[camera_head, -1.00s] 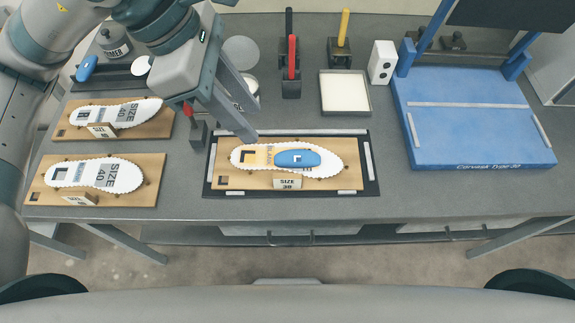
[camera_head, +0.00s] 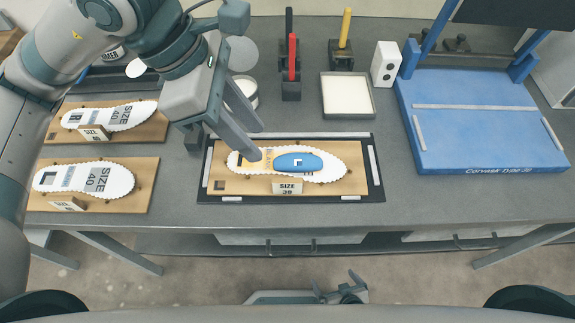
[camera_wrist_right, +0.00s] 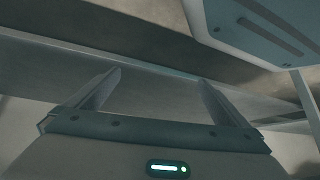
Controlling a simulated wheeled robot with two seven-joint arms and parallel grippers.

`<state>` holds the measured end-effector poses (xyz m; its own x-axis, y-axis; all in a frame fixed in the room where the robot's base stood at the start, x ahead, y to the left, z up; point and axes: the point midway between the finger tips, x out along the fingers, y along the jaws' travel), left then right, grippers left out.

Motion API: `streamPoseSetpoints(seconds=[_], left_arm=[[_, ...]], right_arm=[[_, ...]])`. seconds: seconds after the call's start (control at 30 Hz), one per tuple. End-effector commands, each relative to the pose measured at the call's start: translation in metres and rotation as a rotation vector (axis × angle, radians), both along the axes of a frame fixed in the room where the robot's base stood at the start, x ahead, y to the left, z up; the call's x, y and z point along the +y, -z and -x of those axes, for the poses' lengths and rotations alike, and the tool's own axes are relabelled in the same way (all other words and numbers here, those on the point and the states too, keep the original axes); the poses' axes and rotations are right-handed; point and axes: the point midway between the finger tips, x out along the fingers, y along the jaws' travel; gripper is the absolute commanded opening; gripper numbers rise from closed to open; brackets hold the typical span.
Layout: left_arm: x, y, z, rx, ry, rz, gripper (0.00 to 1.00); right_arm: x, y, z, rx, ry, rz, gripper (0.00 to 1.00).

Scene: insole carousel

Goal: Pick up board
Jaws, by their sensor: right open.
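The SIZE 38 wooden board (camera_head: 355,180) lies flat on a black mat with pale edge strips (camera_head: 372,160) in the middle of the table. It bears a white insole (camera_head: 333,164) with an orange patch and a blue oval piece (camera_head: 297,161). My left gripper (camera_head: 256,143) is over the board's far left part, its two fingers apart and empty. Whether it touches the board I cannot tell. My right gripper (camera_head: 338,282) is low at the bottom, in front of the table. In the right wrist view its fingers (camera_wrist_right: 160,77) are apart with nothing between them.
Two SIZE 40 boards (camera_head: 145,170) (camera_head: 155,128) with insoles lie at the left. Tool stands with red (camera_head: 292,55) and yellow (camera_head: 346,25) handles, a pale tray (camera_head: 347,95), a white box (camera_head: 385,63) and a blue press (camera_head: 480,145) stand behind and right.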

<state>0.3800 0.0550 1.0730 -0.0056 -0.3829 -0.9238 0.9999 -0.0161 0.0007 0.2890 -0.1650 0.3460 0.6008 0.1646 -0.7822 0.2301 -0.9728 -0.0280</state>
Motion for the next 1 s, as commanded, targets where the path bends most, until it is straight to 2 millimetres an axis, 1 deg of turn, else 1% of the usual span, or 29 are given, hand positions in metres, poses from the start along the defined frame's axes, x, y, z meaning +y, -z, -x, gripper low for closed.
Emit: streamPoseSetpoints(seconds=[0.17,0.37,0.5,0.6,0.7,0.8,1.0], left_arm=[[-0.01,0.024,0.002,0.007,0.002,-0.002,0.33],[-0.024,0.057,0.002,0.007,0.002,-0.001,0.33],[-0.033,0.079,0.002,0.005,0.001,-0.001,0.33],[-0.038,0.091,0.002,0.005,0.001,0.0,0.33],[-0.041,0.099,0.002,0.003,0.001,-0.001,0.33],[-0.042,0.102,0.001,0.001,0.0,0.0,0.33],[-0.042,0.102,0.001,0.0,0.001,0.0,0.33]], right_arm=[[-0.007,0.005,0.015,0.043,0.001,0.015,1.0],[-0.017,0.013,0.035,0.099,0.002,0.034,1.0],[-0.025,0.021,0.055,0.151,0.003,0.05,1.0],[-0.03,0.027,0.068,0.183,0.002,0.06,1.0],[-0.032,0.03,0.076,0.203,0.002,0.065,1.0],[-0.034,0.032,0.08,0.21,0.002,0.067,1.0],[-0.033,0.032,0.076,0.205,0.003,0.066,1.0]])
